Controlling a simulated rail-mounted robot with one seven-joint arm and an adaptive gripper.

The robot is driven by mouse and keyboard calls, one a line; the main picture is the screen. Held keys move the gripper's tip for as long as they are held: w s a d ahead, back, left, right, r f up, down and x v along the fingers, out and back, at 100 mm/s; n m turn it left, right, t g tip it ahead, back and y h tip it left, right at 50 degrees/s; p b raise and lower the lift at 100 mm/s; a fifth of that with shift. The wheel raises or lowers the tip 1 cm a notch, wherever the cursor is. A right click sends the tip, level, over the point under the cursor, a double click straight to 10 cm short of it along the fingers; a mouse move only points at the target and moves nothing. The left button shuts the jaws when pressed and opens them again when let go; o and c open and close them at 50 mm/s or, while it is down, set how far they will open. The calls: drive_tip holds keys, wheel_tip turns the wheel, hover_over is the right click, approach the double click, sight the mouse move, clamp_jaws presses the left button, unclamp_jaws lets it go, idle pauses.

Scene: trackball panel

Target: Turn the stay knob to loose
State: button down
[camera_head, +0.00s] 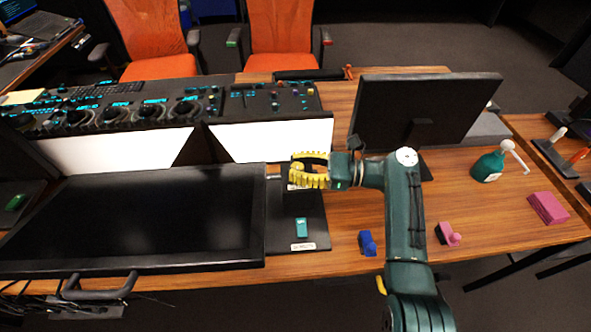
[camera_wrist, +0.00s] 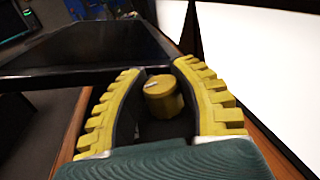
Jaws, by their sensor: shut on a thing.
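The stay knob (camera_wrist: 162,99) is a short brass-yellow cylinder with a pale mark on its top, seen in the wrist view. My gripper (camera_wrist: 158,70) has its two yellow ribbed fingers around the knob, one on each side, and is shut on it. In the head view my gripper (camera_head: 294,162) reaches left over the back of a black panel (camera_head: 285,210).
A large flat black screen (camera_head: 140,215) with a front handle (camera_head: 100,288) lies left of the gripper. A teal block (camera_head: 301,228) sits on the panel's front. A monitor (camera_head: 425,115) stands behind my arm. Blue (camera_head: 367,243) and pink (camera_head: 448,235) objects lie to the right.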

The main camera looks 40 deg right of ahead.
drive_tip(key=shift+y, duration=0.3)
drive_tip(key=c, duration=0.7)
unclamp_jaws()
drive_tip(key=shift+c, duration=0.2)
drive_tip(key=shift+s+d, duration=0.1)
drive_tip(key=shift+s, duration=0.05)
drive_tip(key=v, duration=1.2)
drive_tip(key=shift+r, duration=0.2)
